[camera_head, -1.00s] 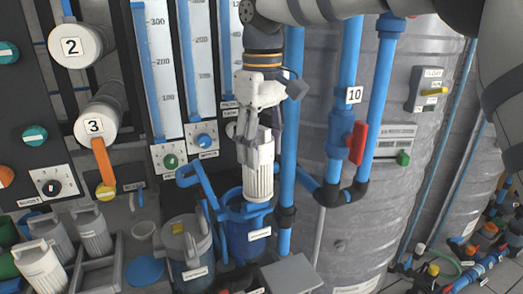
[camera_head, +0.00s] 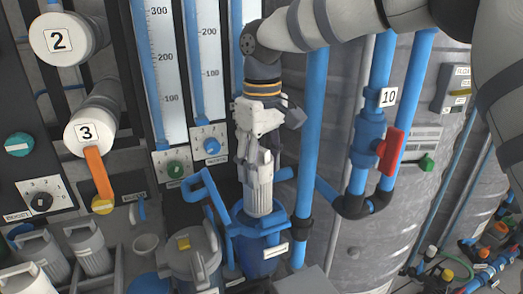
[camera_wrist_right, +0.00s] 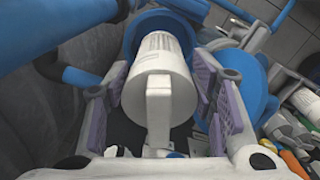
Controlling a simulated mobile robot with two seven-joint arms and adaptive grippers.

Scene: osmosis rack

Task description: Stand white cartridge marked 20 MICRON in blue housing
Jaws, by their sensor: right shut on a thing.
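The white ribbed cartridge (camera_head: 259,190) hangs upright from my right gripper (camera_head: 257,155). Its lower end is at the mouth of the blue housing (camera_head: 258,262); I cannot tell how far inside it is. In the right wrist view my right gripper (camera_wrist_right: 160,105) has its purple-padded fingers on either side of the cartridge (camera_wrist_right: 160,85), shut on its top end. Small print shows on its side but is too small to read. The housing's blue rim (camera_wrist_right: 133,38) shows beyond the cartridge. My left gripper is not in view.
A grey-lidded housing (camera_head: 190,255) stands just left of the blue one. A blue pipe (camera_head: 312,130) rises close on the right, before a grey tank (camera_head: 345,240).

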